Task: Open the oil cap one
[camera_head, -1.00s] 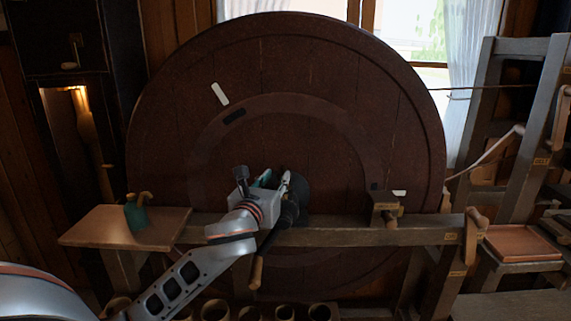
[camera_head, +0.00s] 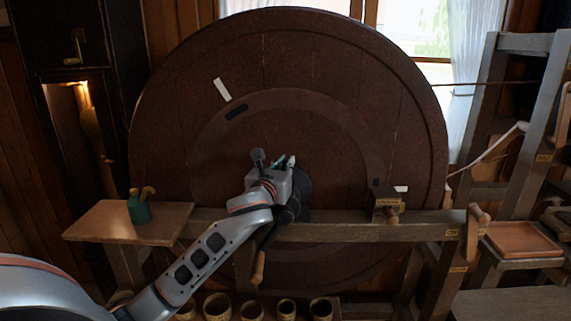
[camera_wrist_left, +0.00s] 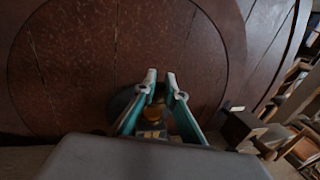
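A big dark red-brown wheel (camera_head: 330,110) stands upright behind a wooden beam (camera_head: 345,228). My left gripper (camera_head: 287,161) is at the wheel's middle, just above a dark hub block (camera_head: 303,196). The cap is hidden in the head view. My right gripper is out of view.
A teal oil can (camera_head: 139,208) stands on a small wooden shelf (camera_head: 95,222) at the left. A small block (camera_head: 387,206) sits on the beam to the right. Several cups (camera_head: 252,311) stand below. A wooden frame (camera_head: 527,150) and tray (camera_head: 520,241) are at the right.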

